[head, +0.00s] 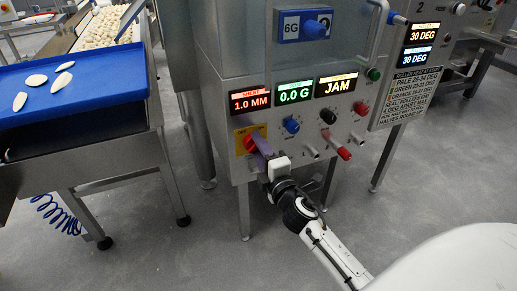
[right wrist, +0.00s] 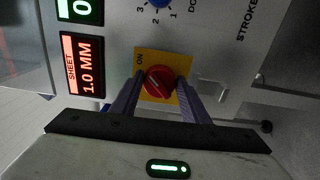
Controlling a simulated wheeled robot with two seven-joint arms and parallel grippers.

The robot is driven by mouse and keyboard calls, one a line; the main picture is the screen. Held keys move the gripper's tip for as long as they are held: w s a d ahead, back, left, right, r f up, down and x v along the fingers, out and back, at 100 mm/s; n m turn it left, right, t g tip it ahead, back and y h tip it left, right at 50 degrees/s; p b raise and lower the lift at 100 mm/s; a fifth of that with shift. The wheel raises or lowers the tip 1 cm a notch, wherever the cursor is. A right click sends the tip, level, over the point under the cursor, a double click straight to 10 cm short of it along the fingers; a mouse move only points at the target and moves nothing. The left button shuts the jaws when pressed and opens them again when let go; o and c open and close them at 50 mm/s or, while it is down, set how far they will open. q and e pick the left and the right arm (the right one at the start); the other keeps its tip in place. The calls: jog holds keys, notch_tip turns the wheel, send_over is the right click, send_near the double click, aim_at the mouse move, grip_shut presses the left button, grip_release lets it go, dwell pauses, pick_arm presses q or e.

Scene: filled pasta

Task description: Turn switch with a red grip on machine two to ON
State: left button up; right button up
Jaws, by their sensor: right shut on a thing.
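The switch with a red grip (head: 249,144) sits on an orange plate (head: 241,133) at the lower left of the grey machine's front panel. In the right wrist view the red grip (right wrist: 158,82) is round, with a pale line across it lying at a slant. The plate (right wrist: 144,57) carries the word ON near its upper left there. My right gripper (head: 258,147) is shut on the red grip, its two purple fingers one on each side. My left gripper is not in view.
Displays above read 1.0 MM (head: 250,101), 0.0 G (head: 294,95) and JAM (head: 337,85). A blue knob (head: 291,125), a black knob (head: 328,116) and a red-tipped lever (head: 344,153) are right of the switch. A blue tray (head: 90,80) with pale pieces stands left.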

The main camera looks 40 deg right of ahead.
dwell(0.6)
jog(key=o, duration=1)
jog(key=shift+o, duration=0.2)
jog(key=v, duration=1)
jog(key=shift+s, duration=0.2)
